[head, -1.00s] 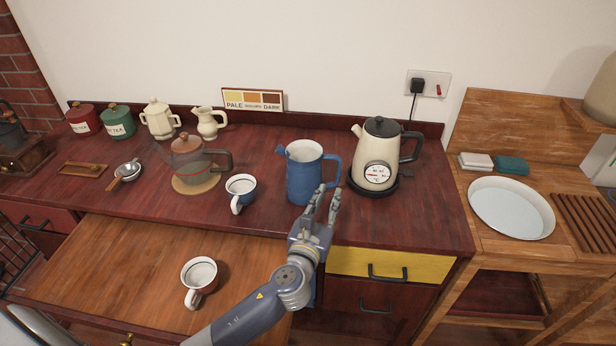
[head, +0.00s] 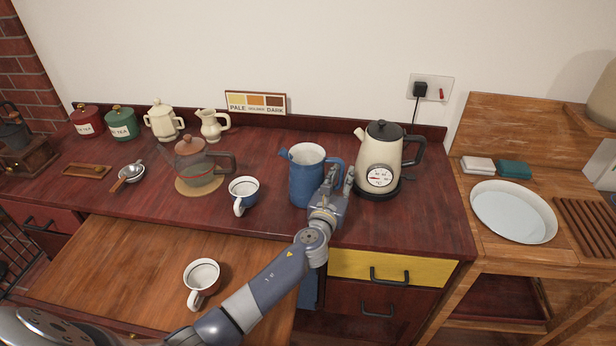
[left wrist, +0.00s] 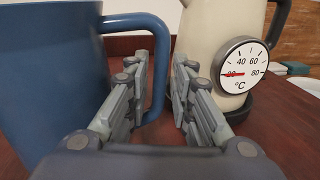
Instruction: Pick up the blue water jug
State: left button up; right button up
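The blue water jug (head: 304,180) stands upright on the dark red counter, its handle towards the right. My left gripper (head: 339,178) is at the handle side of the jug, in front of the handle and partly covering it. In the left wrist view the jug (left wrist: 45,75) fills the left side. There my left gripper (left wrist: 170,65) is open, with a gap between its fingers. The handle shows in and behind this gap, partly hidden by the left finger; I cannot tell whether it touches a finger. My right gripper is not in view.
A cream kettle (head: 377,157) with a dial stands close to the right of the gripper. A blue-and-white cup (head: 243,190) is left of the jug, with a glass teapot (head: 199,170) beyond. Another cup (head: 202,276) sits on the lower wooden surface.

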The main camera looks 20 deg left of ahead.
pick_arm(q)
jog(key=shift+r, duration=0.1)
grip_shut()
jog(key=shift+r, duration=0.15)
